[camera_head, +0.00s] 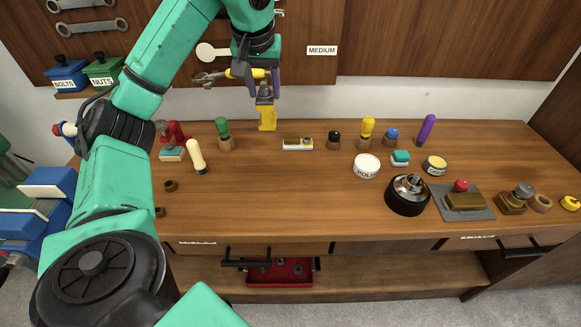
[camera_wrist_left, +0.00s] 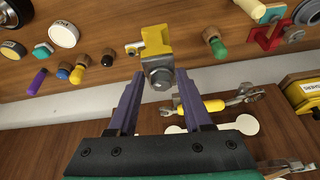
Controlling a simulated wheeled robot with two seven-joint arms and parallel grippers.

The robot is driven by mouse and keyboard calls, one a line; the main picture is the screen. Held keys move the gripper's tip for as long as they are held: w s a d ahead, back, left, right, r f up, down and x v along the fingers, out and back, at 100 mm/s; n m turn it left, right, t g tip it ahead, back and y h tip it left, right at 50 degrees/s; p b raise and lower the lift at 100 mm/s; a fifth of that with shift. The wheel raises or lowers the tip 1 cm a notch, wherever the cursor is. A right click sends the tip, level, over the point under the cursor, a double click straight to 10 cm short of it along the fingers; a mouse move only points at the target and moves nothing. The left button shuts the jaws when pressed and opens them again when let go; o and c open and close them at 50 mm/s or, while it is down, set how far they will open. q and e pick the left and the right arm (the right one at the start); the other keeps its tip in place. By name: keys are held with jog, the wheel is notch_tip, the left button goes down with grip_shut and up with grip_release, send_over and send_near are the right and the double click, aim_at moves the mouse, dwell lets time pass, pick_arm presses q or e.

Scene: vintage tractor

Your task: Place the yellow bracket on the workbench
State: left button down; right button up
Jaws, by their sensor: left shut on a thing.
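The yellow bracket (camera_head: 267,116) is at the back of the wooden workbench (camera_head: 290,190), below my left gripper (camera_head: 264,92). In the left wrist view the yellow bracket (camera_wrist_left: 157,38) has a grey bolt-like part (camera_wrist_left: 161,74) on its near side, between the purple fingers. My left gripper (camera_wrist_left: 159,85) is shut on the bracket by this grey part. The bracket looks upright in the head view. I cannot tell whether its lower end touches the bench top. My right gripper is not in view.
A wooden-handled green tool (camera_head: 223,132) stands left of the bracket, and a small white-based block (camera_head: 298,144) lies to its right. A round white tin (camera_head: 367,166) and a black round part (camera_head: 407,196) are further right. The middle front of the bench is clear.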

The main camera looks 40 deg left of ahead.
aim_at(261, 107)
pick_arm(q)
jog(key=f+b, duration=0.1)
jog(key=f, duration=0.1)
jog(key=s+f+b, duration=0.1)
jog(key=f+b, duration=0.1)
jog(key=f, duration=0.1)
jog(key=shift+s, duration=0.15)
notch_tip(261, 107, down, 14)
jog(key=b, duration=0.1)
jog(key=shift+s, duration=0.15)
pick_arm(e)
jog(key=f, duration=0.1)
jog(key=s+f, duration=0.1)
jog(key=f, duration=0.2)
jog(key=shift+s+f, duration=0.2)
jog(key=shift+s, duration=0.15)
pick_arm(q)
jog(key=shift+a+f, duration=0.1)
jog(key=shift+f, duration=0.05)
jog(key=shift+c, duration=1.9)
grip_release()
jog(key=shift+o, duration=0.3)
jog(key=shift+s, duration=0.1)
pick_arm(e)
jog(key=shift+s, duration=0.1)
